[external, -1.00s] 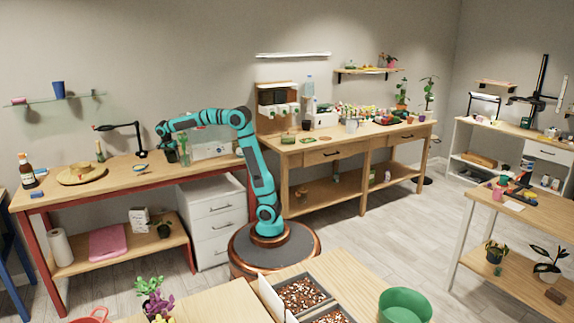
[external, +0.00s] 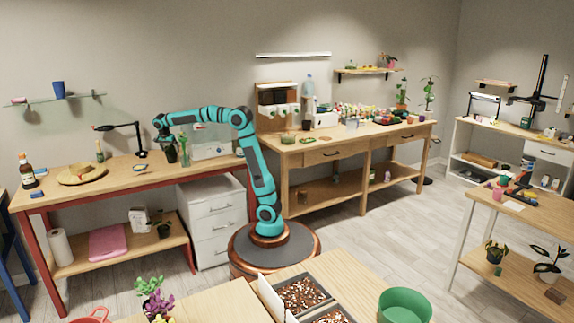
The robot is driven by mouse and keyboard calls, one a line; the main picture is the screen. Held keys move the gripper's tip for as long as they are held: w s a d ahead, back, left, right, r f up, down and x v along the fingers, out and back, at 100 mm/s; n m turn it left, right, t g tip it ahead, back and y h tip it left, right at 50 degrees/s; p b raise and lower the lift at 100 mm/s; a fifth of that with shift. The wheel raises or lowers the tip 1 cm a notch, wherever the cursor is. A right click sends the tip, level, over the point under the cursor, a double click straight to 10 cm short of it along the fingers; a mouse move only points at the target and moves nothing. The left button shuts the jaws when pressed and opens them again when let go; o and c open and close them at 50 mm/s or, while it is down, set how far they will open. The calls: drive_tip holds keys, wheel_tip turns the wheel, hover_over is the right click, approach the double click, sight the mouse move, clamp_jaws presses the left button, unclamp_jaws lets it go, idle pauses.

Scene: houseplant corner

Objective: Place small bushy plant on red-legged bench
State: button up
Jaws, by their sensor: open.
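The red-legged bench (external: 112,188) stands against the wall at the left. A small dark pot (external: 171,154), which looks like the small bushy plant, stands on its top near the right end. Its foliage is small and partly hidden by my gripper. My gripper (external: 163,136) is open, just above and slightly left of the pot, and looks apart from it.
A green plant in a clear container (external: 184,152) stands right beside the pot. A white box (external: 210,143) is behind it. The bench's front middle is clear.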

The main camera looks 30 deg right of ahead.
drive_tip(key=v, duration=0.7)
idle(0.3)
